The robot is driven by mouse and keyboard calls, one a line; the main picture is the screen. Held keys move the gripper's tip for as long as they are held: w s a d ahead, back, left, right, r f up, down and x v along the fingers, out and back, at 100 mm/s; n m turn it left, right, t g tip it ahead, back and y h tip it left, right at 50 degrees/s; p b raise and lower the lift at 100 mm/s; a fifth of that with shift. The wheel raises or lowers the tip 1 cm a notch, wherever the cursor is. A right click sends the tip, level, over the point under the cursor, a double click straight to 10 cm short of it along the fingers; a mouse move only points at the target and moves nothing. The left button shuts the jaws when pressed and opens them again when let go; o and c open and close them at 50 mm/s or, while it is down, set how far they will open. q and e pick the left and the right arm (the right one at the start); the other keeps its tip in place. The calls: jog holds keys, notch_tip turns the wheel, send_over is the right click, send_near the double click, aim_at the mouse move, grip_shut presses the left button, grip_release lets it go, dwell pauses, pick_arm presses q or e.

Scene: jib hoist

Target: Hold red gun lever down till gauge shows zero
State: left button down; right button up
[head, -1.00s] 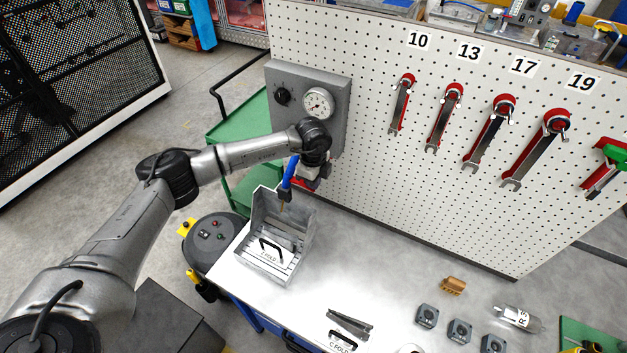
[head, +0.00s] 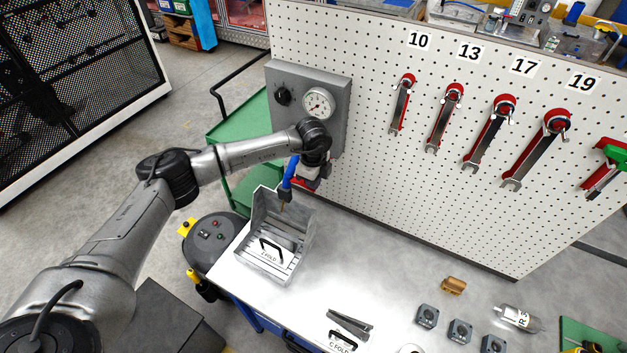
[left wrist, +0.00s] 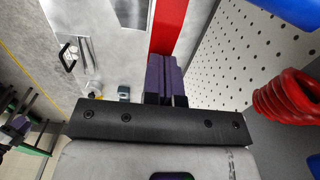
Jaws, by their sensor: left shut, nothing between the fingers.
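The round white gauge (head: 318,103) sits on a grey panel at the pegboard's left end. Its needle is too small to read surely. A blue gun (head: 290,172) hangs below the panel with its nozzle pointing down over an open metal box. A red lever (left wrist: 170,28) shows as a straight red bar beyond my fingers in the left wrist view. My left gripper (left wrist: 164,70) is shut and empty, its purple fingers at the lever. Whether they touch it I cannot tell. In the head view my wrist hides much of the gun and lever. My right gripper is not in view.
The metal box (head: 258,262) stands on the bench below the gun. A red coiled hose (left wrist: 285,97) is close on the right in the left wrist view. The pegboard (head: 400,180) with wrenches rises behind.

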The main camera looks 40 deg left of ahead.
pick_arm(q)
jog(key=shift+a, duration=0.1)
dwell(0.7)
jog(key=shift+r, duration=0.1)
jog(key=shift+s+r+p, duration=0.1)
jog(key=shift+r+p, duration=0.45)
jog(key=shift+p, duration=0.1)
jog(key=shift+r, duration=0.1)
